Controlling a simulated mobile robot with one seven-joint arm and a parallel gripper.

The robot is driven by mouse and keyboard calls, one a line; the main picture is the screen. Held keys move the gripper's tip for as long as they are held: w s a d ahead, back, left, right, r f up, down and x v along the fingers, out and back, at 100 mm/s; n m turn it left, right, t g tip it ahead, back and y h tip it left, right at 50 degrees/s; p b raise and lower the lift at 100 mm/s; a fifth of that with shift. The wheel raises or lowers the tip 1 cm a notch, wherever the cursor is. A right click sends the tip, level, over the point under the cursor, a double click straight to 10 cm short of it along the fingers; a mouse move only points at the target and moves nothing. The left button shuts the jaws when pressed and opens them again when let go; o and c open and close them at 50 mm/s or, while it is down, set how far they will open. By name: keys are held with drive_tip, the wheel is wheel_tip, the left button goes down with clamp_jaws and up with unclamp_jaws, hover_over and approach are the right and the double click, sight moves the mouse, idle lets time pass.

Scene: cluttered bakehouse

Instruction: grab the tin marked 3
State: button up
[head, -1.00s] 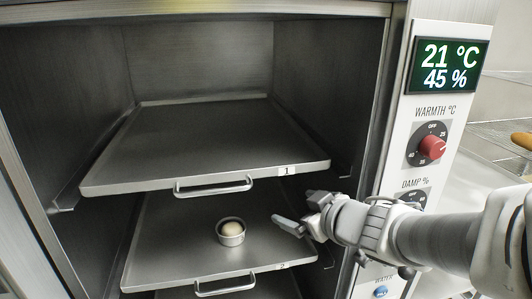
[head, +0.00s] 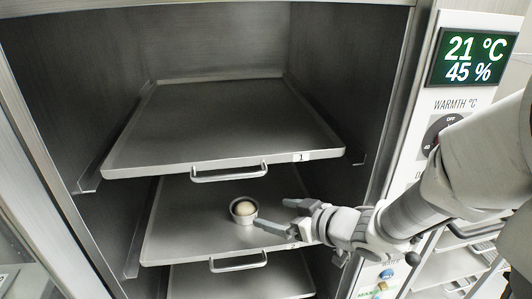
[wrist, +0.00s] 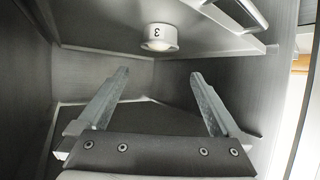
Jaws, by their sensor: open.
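The small pale round tin (head: 242,217) holds a pale ball, likely dough, and stands upright on the second tray (head: 185,235) inside the steel cabinet. In the wrist view the tin (wrist: 160,46) appears upside down, with an upside-down 3 on its side. My gripper (head: 275,214) is open and empty, just right of the tin in the head view. In the wrist view its two fingers (wrist: 159,74) are spread wide, with the tin ahead of the tips, roughly centred between them. The gap to the tin is hard to judge.
The tray marked 1 (head: 220,125) lies empty above, with a front handle (head: 229,174). A third tray (head: 240,280) lies below. The cabinet's side walls and the control panel (head: 440,100) at right bound the space. The second tray is otherwise bare.

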sight(247, 207)
drive_tip(key=b+x, duration=0.2)
drive_tip(key=x, duration=0.5)
drive_tip(key=shift+f, duration=0.1)
drive_tip(key=shift+b+x, duration=0.65)
drive_tip(key=shift+x, duration=1.95)
drive_tip(key=shift+d+f, duration=0.15)
drive_tip(key=c, duration=1.1)
